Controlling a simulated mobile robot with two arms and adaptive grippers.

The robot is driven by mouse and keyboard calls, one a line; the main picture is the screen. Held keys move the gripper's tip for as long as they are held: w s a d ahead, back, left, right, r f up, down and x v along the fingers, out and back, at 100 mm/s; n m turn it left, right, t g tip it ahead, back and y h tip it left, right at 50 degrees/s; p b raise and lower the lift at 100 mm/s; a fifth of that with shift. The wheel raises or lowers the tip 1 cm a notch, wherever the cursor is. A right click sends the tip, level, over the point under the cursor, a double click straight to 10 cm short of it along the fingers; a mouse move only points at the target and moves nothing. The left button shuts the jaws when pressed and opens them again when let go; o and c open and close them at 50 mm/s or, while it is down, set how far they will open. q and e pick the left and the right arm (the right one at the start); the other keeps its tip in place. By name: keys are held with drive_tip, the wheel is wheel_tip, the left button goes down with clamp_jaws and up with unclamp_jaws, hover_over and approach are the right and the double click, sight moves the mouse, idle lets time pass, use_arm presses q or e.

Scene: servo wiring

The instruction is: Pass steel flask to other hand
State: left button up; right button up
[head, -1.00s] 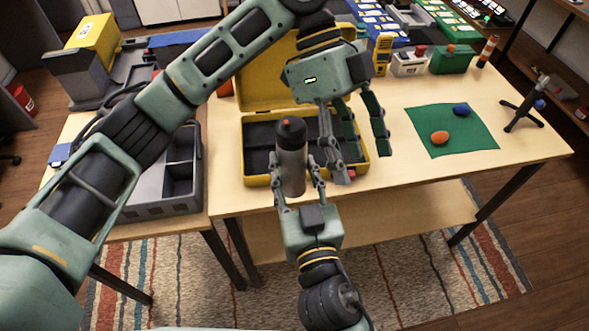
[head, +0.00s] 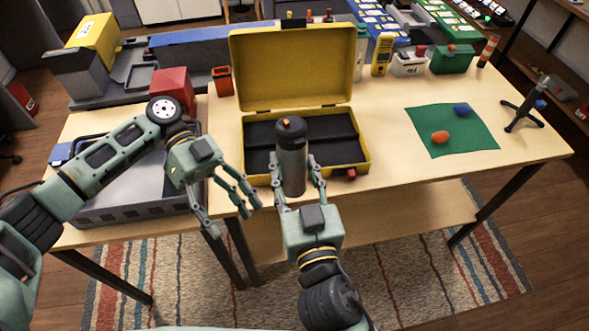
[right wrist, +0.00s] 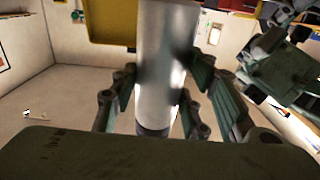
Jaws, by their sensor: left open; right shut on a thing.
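The steel flask (head: 291,165) is grey with a dark cap and an orange spot on top. It stands upright in my right gripper (head: 299,188), in front of the open yellow case. My right gripper is shut on it. In the right wrist view the flask (right wrist: 163,65) fills the space between the fingers, its dark base low in the picture. My left gripper (head: 228,210) is open and empty, to the left of the flask and apart from it, over the table's front edge. It seems to show at the upper right of the right wrist view too.
The yellow case (head: 292,68) stands open behind the flask, its dark tray bare. A grey bin (head: 140,212) is under my left arm. A green mat (head: 470,140) with an orange and a blue object lies right. Table between case and mat is clear.

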use_arm(q)
drive_tip(key=s+f+n+y, duration=0.1)
drive_tip(key=s+f+y, duration=0.1)
drive_tip(key=s+f, duration=0.65)
drive_tip(key=s+a+f+n+y, duration=0.15)
drive_tip(key=s+f, duration=0.35)
drive_tip(key=f, duration=0.7)
drive_tip(key=s+f+n+y, duration=0.1)
drive_tip(key=s+f+y, duration=0.1)
drive_tip(key=s+f, duration=0.6)
drive_tip(key=w+a+f+n+t+y, duration=0.15)
drive_tip(key=f+n+t, duration=0.35)
drive_tip(key=f, duration=0.6)
drive_tip(key=w+a+f+n+t+y, duration=0.1)
drive_tip(key=w+a+f+n+t, duration=0.25)
drive_tip(key=f+n, duration=0.6)
drive_tip(key=s+a+f+n+t, duration=0.1)
drive_tip(key=s+f, duration=0.2)
drive_tip(key=s, duration=0.3)
drive_tip(key=s+a+f+n+t+y, duration=0.1)
drive_tip(key=s+f, duration=0.3)
drive_tip(key=s, duration=0.3)
drive_tip(key=shift+a+f+n, duration=0.15)
drive_tip(key=shift+a+n, duration=0.15)
drive_tip(key=shift+a, duration=0.1)
